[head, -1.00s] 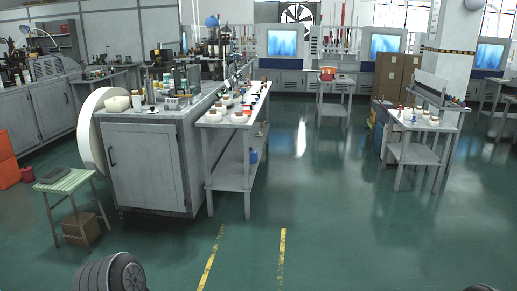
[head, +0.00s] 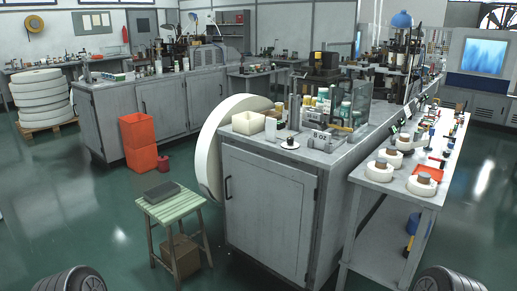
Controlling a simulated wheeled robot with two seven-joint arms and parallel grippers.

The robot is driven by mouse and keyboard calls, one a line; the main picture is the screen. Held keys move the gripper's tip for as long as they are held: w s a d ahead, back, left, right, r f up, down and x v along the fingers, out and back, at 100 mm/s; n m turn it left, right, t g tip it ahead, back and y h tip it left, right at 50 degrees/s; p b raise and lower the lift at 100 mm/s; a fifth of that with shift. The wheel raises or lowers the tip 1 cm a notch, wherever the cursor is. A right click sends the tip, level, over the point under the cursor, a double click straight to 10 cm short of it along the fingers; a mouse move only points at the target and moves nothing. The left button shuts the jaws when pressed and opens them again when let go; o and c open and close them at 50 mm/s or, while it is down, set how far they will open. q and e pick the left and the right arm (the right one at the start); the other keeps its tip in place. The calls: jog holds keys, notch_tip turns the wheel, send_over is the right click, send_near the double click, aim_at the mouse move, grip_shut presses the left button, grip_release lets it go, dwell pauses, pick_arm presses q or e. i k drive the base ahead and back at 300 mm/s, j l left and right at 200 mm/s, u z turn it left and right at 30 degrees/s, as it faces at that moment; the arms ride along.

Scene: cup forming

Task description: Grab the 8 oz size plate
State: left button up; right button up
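A small light plate with dark "OZ" lettering (head: 320,136) stands on the near part of the grey cabinet's top, in front of a machine. Its number is too small to read surely. A small white round piece with a dark centre (head: 290,144) lies just left of it. Neither of my grippers shows in the head view. Only dark, ridged rounded parts of my arms show at the bottom left and bottom right edges, well apart from the cabinet.
The grey cabinet (head: 265,205) stands ahead, with a large white roll (head: 212,150) at its left side. A green stool (head: 170,205) stands before it. A side table (head: 395,203) with several white rolls adjoins on the right. Orange bins (head: 138,135) stand further left. Green floor is free at left.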

aim_at(320, 138)
jog(key=i+j, duration=0.1)
jog(key=i, duration=0.45)
jog(key=i+j, duration=0.1)
jog(key=i, duration=0.45)
jog(key=i+j+z, duration=0.1)
jog(key=i, duration=0.45)
jog(key=i+j+z, duration=0.4)
jog(key=i, duration=0.15)
jog(key=i+j+z, duration=0.85)
jog(key=j, duration=0.4)
jog(key=k, duration=0.05)
